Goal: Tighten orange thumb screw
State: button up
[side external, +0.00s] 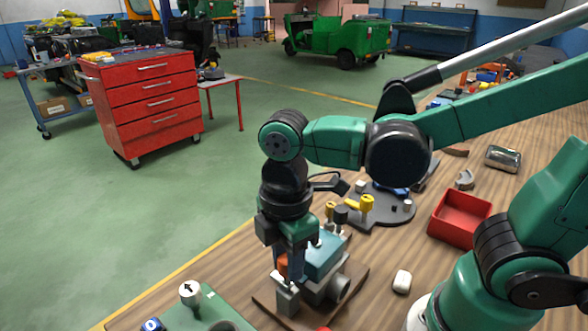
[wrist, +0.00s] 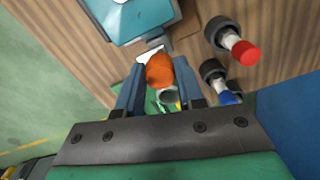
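The orange thumb screw (wrist: 160,71) is between my gripper's two blue fingers in the wrist view. A little of its orange (side external: 282,264) shows beside the fingers in the side view. The screw is at the near end of a teal-and-grey device (side external: 322,255), which also shows at the top of the wrist view (wrist: 135,17). My gripper (side external: 294,268) points down there; in the wrist view its fingertips (wrist: 160,68) flank the knob closely. I cannot tell whether both fingers touch it. The screw's shaft is hidden.
The device sits on a brown board on the wooden bench. A dark plate (side external: 380,215) with yellow-topped parts lies behind it.

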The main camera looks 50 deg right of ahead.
grip_shut()
jog(key=m, duration=1.3)
jog(key=shift+m, duration=2.5)
jog(key=o, duration=0.7)
grip_release()
